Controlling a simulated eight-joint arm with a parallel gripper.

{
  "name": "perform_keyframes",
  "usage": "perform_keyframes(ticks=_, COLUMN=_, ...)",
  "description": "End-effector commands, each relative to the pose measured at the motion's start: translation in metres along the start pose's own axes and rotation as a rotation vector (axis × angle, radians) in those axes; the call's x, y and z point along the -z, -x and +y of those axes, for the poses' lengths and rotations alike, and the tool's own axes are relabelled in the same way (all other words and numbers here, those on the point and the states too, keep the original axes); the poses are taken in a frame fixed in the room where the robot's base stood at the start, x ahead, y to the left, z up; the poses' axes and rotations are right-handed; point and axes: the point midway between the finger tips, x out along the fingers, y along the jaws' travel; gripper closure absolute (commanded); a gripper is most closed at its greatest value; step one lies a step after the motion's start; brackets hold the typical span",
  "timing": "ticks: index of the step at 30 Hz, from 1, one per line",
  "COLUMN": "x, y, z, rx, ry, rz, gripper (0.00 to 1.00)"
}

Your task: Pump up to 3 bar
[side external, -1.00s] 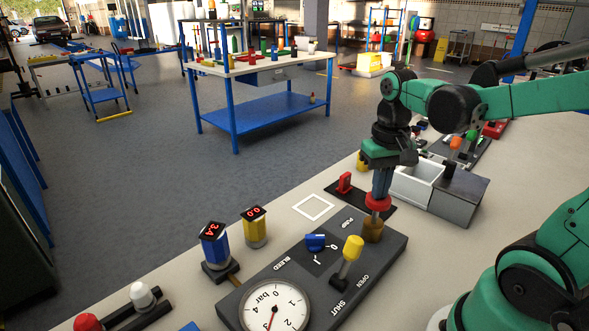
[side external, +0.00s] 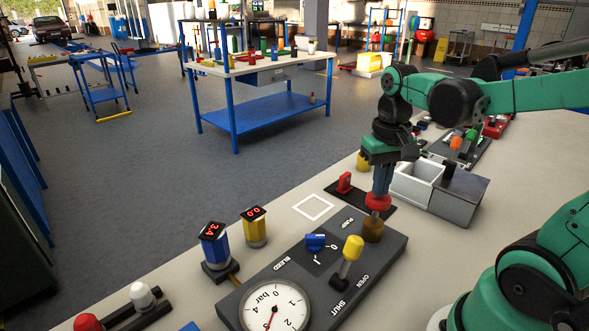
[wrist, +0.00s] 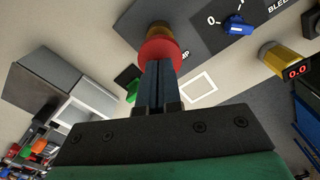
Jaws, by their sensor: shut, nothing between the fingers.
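My gripper (side external: 379,193) is shut and empty, pointing down, its fingertips at the top of the red pump knob (side external: 377,202). The knob tops a brass pump body (side external: 372,230) at the far end of the dark panel (side external: 395,250). In the wrist view, the fingers (wrist: 158,68) meet the red knob (wrist: 158,50). The pressure gauge (side external: 262,301) is cut off at the bottom; its red needle points down-left, the value unclear. A yellow-handled lever (side external: 350,250) stands by the SHUT and OPEN marks. A blue bleed knob (side external: 315,242) sits by 0 and 1.
A blue post (side external: 214,250) has a red readout that looks like 3.4; a yellow post (side external: 255,230) reads 0.0. A red clamp-like part (side external: 344,182) and a white bin (side external: 417,182) stand near my gripper. A white square outline (side external: 314,207) is empty.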

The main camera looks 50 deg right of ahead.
Motion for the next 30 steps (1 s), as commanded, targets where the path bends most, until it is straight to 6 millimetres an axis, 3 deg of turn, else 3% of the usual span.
perform_keyframes(ticks=18, x=0.0, y=0.057, z=0.0, rx=0.0, ry=0.0, rz=0.0, gripper=1.0)
perform_keyframes(ticks=30, x=-0.001, y=0.058, z=-0.004, rx=0.003, ry=0.02, rz=0.02, gripper=1.0)
